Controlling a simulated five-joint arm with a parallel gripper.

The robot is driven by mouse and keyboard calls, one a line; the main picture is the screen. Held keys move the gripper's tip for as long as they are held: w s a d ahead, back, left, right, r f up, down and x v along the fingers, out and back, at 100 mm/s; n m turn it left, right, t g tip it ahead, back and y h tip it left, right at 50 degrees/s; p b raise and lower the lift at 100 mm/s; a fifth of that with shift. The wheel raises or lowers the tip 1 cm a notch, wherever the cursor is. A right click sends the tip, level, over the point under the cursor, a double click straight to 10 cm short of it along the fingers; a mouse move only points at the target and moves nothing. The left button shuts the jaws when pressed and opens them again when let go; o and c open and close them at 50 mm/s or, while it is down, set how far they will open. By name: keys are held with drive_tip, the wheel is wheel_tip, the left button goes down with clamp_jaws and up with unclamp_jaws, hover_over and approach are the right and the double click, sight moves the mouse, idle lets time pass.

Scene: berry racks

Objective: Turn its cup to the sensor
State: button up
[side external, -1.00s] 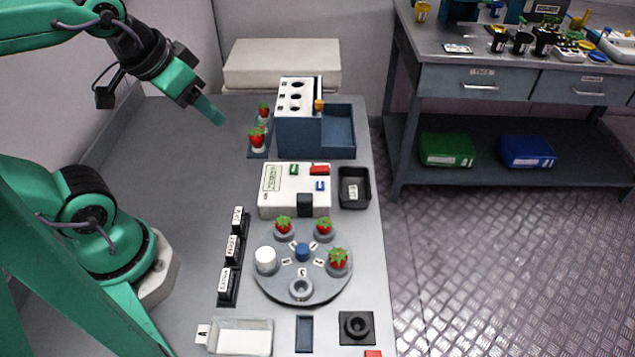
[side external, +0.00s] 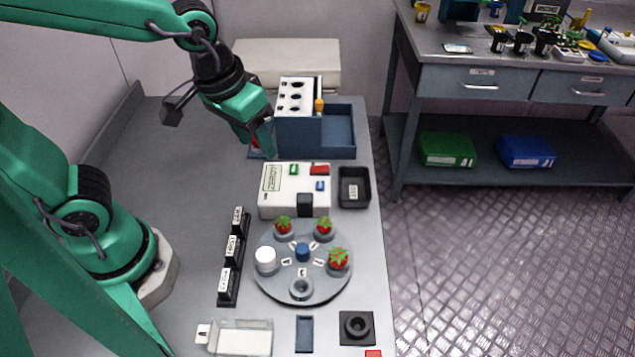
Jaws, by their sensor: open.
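A round grey carousel (side external: 278,292) stands on the bench with a blue centre knob (side external: 302,252) and cups around its rim. Strawberries sit in the back-left cup (side external: 284,226), the back-right cup (side external: 324,230) and the right cup (side external: 338,260). A white cylinder (side external: 266,260) stands at the left, and the front cup (side external: 301,288) looks empty. Behind it is a white box (side external: 284,205) with a small display and a black block (side external: 305,205) on its front, possibly the sensor. My gripper (side external: 268,148) is open, above and behind the white box, in front of a partly hidden strawberry; it is away from the carousel.
Labelled black holders (side external: 230,262) line the carousel's left. A clear tray (side external: 240,338) and a black socket block (side external: 357,328) lie in front.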

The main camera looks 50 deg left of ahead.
sight(303, 248)
drive_tip(key=d+f+g, duration=0.1)
drive_tip(key=d+f, duration=0.2)
drive_tip(key=d, duration=0.1)
drive_tip(key=d+f+g, duration=0.1)
drive_tip(key=d+f, duration=0.2)
drive_tip(key=d, duration=0.1)
drive_tip(key=s+d+f+n, duration=0.1)
drive_tip(key=d+f, duration=0.2)
drive_tip(key=shift+d+g+y, duration=0.4)
drive_tip(key=shift+w, duration=0.1)
drive_tip(key=shift+f, duration=3.9)
clamp_jaws()
